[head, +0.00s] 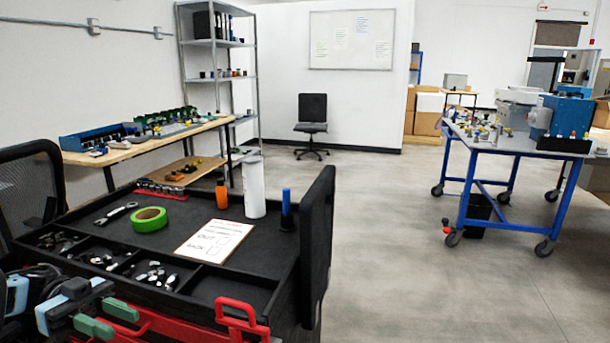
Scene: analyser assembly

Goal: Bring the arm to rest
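My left gripper (107,318) is at the lower left corner of the head view. Its two green fingertips stand apart with a gap between them, and nothing shows between them. It is in front of the near edge of a black tool cart (170,215), beside a red frame or handle (242,318). Part of the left arm is cut off by the picture's edge. My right gripper does not show.
The cart top holds green tape (149,219), a paper sheet (214,241), an orange bottle (221,194) and a white cylinder (254,187). A black panel (318,240) rises at its right. A blue-framed table (500,145) stands right; open floor (400,240) lies between.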

